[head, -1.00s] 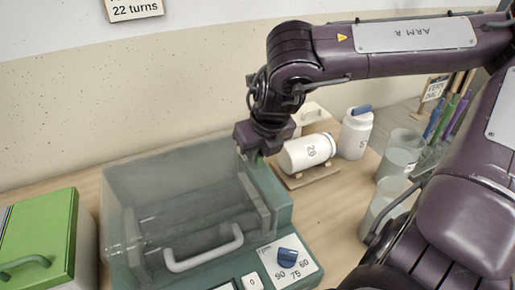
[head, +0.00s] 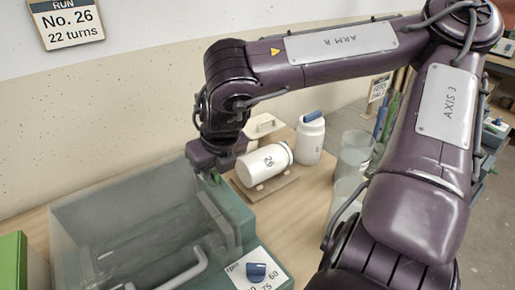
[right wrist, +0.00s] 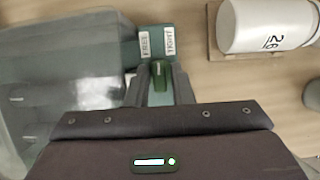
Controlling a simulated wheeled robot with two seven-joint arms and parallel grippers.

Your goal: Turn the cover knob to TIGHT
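The cover knob (right wrist: 160,72) is green and sits at the end of the green machine's side strip, beneath the FREE label (right wrist: 145,43) and the TIGHT label (right wrist: 170,41) in the right wrist view. It lies roughly upright in that picture, between the two labels; its exact setting is hard to read. My right gripper (right wrist: 161,82) has a finger close against each side of the knob and appears shut on it. In the head view the right gripper (head: 213,172) is at the machine's back right corner and mostly hides the knob. My left gripper is not in view.
The clear cover (head: 120,235) stands left of the gripper. A white jar marked 26 (head: 264,164) lies on a wooden cradle just right of it. Another jar (head: 309,140) and glass containers (head: 354,153) stand farther right. A speed dial (head: 256,271) is in front.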

